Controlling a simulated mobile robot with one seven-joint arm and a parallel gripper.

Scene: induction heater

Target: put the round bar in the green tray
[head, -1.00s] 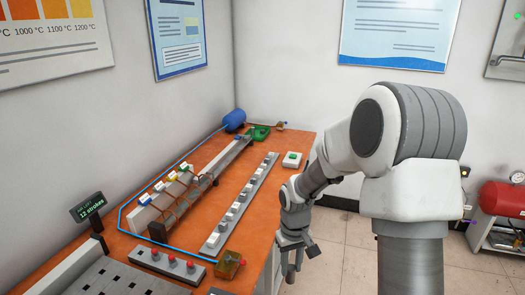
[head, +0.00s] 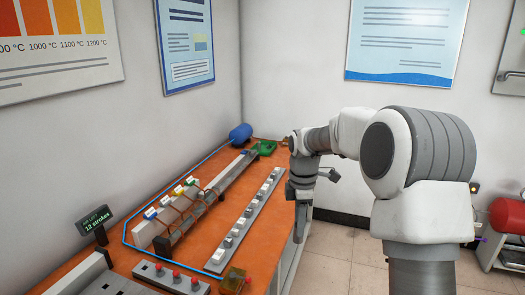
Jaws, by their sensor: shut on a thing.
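The green tray (head: 266,147) sits at the far end of the orange bench, just right of the blue cylinder. My gripper (head: 298,236) points down at the bench's right edge, nearer to me than the tray and to its right. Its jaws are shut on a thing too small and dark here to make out. I cannot pick out the round bar for certain.
A rail with several small grey blocks (head: 246,221) runs along the bench (head: 190,232), left of my gripper. Behind it stand a long trough (head: 220,187) with copper coils and a blue cylinder (head: 240,134). Floor (head: 340,255) right of the bench is clear.

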